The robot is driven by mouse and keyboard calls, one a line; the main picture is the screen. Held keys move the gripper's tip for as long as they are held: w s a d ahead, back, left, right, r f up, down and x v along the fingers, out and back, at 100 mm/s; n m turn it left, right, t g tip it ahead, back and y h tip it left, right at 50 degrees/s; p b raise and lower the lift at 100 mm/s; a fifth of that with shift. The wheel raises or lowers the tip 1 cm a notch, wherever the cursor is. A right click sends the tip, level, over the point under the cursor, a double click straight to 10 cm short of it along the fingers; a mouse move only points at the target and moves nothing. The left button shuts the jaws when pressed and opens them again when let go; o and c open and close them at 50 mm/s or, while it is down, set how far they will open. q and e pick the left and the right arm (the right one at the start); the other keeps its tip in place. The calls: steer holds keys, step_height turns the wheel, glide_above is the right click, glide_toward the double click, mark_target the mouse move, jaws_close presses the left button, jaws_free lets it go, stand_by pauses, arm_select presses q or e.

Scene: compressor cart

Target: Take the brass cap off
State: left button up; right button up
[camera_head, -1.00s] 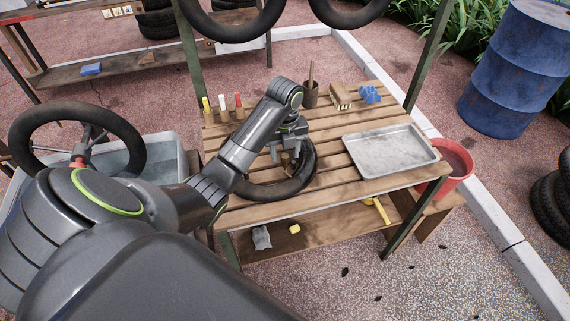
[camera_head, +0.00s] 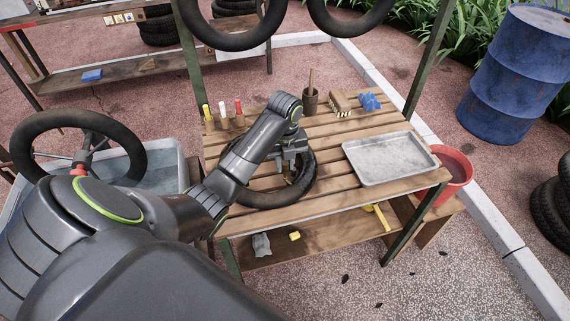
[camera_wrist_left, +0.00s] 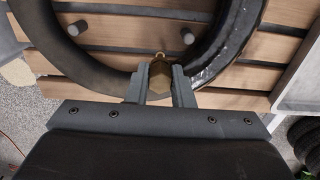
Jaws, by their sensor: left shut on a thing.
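My left gripper (camera_head: 291,172) is shut on the cap, low over the near right part of the black ring (camera_head: 268,199) on the slatted bench in the head view. The fingers and arm hide much of the cap, and what is under it cannot be seen. My right gripper is not in view.
A metal tray (camera_head: 392,158) lies on the bench (camera_head: 330,204) to the right. Coloured markers (camera_head: 222,112), a brown cup (camera_head: 310,101), a brush (camera_head: 340,104) and a blue object (camera_head: 370,101) stand along the back. A red bucket (camera_head: 459,168) is beside the bench.

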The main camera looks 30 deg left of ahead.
arm_select(q)
steer(key=shift+r, duration=0.3)
step_height(320, 180, up, 2)
steer(key=shift+r, duration=0.2)
step_height(320, 180, up, 6)
steer(key=p, duration=0.6)
steer(key=shift+r+p, duration=0.15)
steer(key=shift+p, duration=0.25)
step_height(320, 180, up, 6)
steer(key=p, duration=0.6)
steer(key=shift+f, duration=0.2)
steer(key=shift+f, duration=0.15)
step_height(320, 180, down, 9)
steer(key=b, duration=0.9)
